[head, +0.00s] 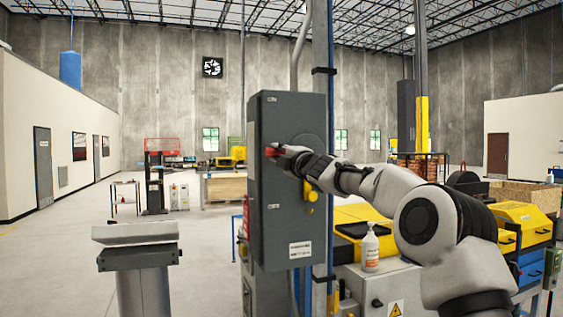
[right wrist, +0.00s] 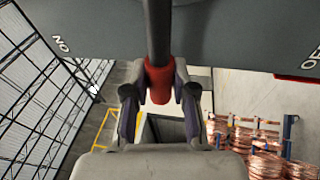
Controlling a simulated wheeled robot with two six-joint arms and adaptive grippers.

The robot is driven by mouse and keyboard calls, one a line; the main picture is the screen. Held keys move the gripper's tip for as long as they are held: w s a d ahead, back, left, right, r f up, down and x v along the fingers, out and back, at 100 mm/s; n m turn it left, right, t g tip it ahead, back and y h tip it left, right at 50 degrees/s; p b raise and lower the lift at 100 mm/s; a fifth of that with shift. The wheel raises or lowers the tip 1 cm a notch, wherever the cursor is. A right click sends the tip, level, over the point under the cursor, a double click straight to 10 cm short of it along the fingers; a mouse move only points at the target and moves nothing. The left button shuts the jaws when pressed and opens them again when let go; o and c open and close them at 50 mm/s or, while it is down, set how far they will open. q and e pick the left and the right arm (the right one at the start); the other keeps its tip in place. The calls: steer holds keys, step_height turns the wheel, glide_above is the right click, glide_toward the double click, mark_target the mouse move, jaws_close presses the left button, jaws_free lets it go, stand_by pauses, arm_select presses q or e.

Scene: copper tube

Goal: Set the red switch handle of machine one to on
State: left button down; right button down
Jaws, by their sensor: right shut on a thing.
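The dark grey switch box (head: 287,225) stands upright in the middle of the head view. Its red switch handle (head: 270,151) sticks out on the near left side. My right gripper (head: 282,153) reaches it from the right and is shut on it. In the right wrist view the red handle (right wrist: 160,82) sits between the two fingers of my right gripper (right wrist: 160,98). The handle's dark lever stands about midway between the ON label (right wrist: 61,44) on the left and the partly cut-off OFF label (right wrist: 313,60) on the right. My left gripper is not in view.
A yellow knob (head: 310,191) is on the box below my right wrist. A white bottle (head: 370,248) stands on a grey cabinet under my right arm. A grey pedestal (head: 139,258) stands to the left. Open floor lies between it and the box.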

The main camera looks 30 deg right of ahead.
steer(key=r+m, duration=0.2)
steer(key=r+m+h+p, duration=0.1)
steer(key=r+m, duration=0.1)
steer(key=d+r+m+h, duration=0.1)
steer(key=r+m, duration=0.1)
steer(key=shift+s+d+m+t, duration=0.1)
steer(key=shift+s+m+t, duration=0.05)
steer(key=shift+m+t, duration=0.2)
steer(key=shift+s+d+r+m+h+p, duration=0.1)
steer(key=shift+d+r+m+h+p, duration=0.2)
steer(key=shift+d+r+m+h, duration=0.45)
steer(key=shift+s+d+r+m+h+p, duration=0.15)
steer(key=shift+r+m+p, duration=0.25)
steer(key=shift+m, duration=0.7)
steer(key=shift+w+a+r+m, duration=0.1)
steer(key=shift+w+r+m, duration=0.15)
steer(key=shift+m, duration=0.05)
steer(key=c, duration=1.1)
jaws_free()
steer(key=shift+o, duration=0.9)
steer(key=shift+w+f, duration=0.15)
steer(key=shift+w, duration=0.1)
steer(key=shift+s+f, duration=0.1)
